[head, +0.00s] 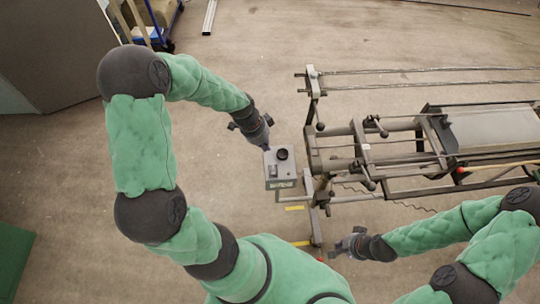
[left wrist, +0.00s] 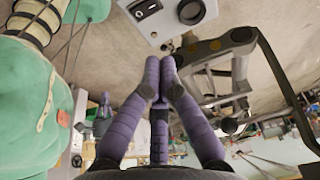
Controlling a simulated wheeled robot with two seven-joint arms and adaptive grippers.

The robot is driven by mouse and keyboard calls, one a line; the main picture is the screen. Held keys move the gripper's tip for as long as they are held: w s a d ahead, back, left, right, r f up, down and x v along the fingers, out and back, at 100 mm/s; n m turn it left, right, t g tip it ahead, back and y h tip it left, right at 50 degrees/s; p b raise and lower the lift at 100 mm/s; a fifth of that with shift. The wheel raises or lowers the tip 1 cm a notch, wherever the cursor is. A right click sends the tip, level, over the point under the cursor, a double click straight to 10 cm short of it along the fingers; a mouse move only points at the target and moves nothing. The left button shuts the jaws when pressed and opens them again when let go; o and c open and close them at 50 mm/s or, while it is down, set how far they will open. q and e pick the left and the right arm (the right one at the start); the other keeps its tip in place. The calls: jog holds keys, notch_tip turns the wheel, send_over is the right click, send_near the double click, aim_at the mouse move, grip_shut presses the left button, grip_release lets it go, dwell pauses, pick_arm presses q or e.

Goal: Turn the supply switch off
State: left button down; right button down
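The grey supply box (head: 271,182) stands on a post at the left end of the metal frame. It has a round black knob (head: 282,154) on its top and a darker panel below it. My left gripper (head: 266,146) is at the box's upper left edge in the head view, beside the knob. In the left wrist view the box (left wrist: 160,30) and knob (left wrist: 191,11) are at the top, beyond my left fingertips (left wrist: 160,64). These fingers are together and hold nothing visible. My right gripper (head: 343,246) is low and right of the box; its opening is unclear.
The metal frame machine (head: 400,150) with rods and a roller stretches right from the box. Long thin bars (head: 430,78) run behind it. Yellow floor marks (head: 295,208) lie below the box. The floor left of the box is clear.

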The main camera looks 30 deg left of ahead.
pick_arm(q)
jog(key=b, duration=0.2)
send_near(275, 167)
jog(key=x, duration=0.5)
jog(key=shift+w+d+f, duration=0.15)
jog(key=shift+w+f, duration=0.05)
jog(key=shift+w, duration=0.1)
jog(key=shift+f, duration=0.55)
jog(key=shift+w+f+b, duration=0.1)
jog(key=shift+f+b, duration=0.35)
jog(key=shift+b, duration=0.15)
jog(key=shift+r, duration=0.2)
jog(key=shift+s+d+r+p, duration=0.25)
jog(key=shift+s+d+p, duration=0.15)
jog(key=shift+s, duration=0.2)
